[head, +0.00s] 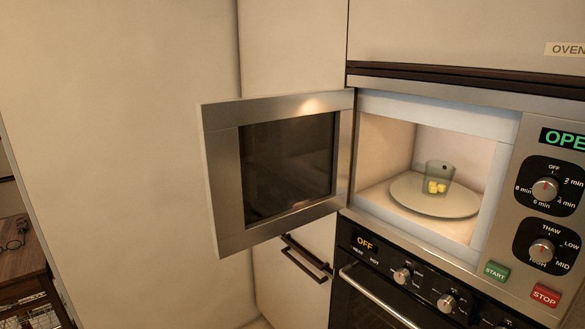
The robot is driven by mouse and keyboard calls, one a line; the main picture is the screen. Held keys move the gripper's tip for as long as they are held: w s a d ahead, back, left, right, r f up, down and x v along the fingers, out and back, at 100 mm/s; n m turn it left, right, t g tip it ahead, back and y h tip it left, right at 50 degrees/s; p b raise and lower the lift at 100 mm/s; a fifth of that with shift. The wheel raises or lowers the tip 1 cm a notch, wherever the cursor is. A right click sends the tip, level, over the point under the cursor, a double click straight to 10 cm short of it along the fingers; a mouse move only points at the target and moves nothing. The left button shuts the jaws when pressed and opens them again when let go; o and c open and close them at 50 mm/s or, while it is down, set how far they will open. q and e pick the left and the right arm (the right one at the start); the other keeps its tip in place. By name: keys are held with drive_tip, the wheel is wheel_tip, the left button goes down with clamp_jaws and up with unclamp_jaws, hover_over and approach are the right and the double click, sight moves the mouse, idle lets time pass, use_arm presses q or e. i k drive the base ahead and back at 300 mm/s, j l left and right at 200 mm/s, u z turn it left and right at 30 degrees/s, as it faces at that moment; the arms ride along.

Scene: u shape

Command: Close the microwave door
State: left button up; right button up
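The microwave (502,190) is built into the cabinet wall at the right of the head view. Its door (222,190) is hinged on the left of the opening and stands wide open, swung out to the left. It has a steel frame and a dark window. Inside the lit cavity, a glass container (439,170) with yellow pieces sits on a round turntable plate (405,195). The display (563,139) begins with "OPE" and is cut off by the picture edge. Neither of my grippers is in the picture.
Below the microwave is an oven panel with knobs (402,275) and a handle bar (375,294). A dark cabinet handle (305,259) sits below the open door. Green START (495,271) and red STOP (545,295) buttons are at lower right. A wooden table (20,262) stands far left.

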sight(275, 166)
drive_tip(key=i+j+z, duration=0.55)
drive_tip(key=j+z, duration=0.15)
drive_tip(key=j, duration=0.15)
drive_tip(key=i+j+z, duration=0.2)
drive_tip(key=j, duration=0.15)
drive_tip(key=j+z, duration=0.25)
drive_tip(key=j, duration=0.15)
drive_tip(key=i+j+z, duration=0.2)
drive_tip(key=j, duration=0.2)
drive_tip(key=j+z, duration=0.2)
drive_tip(key=j, duration=0.2)
drive_tip(key=k+j+z, duration=0.2)
drive_tip(key=j, duration=0.15)
drive_tip(key=j+z, duration=0.2)
drive_tip(key=j, duration=0.15)
drive_tip(key=k+j+z, duration=0.15)
drive_tip(key=j, duration=0.2)
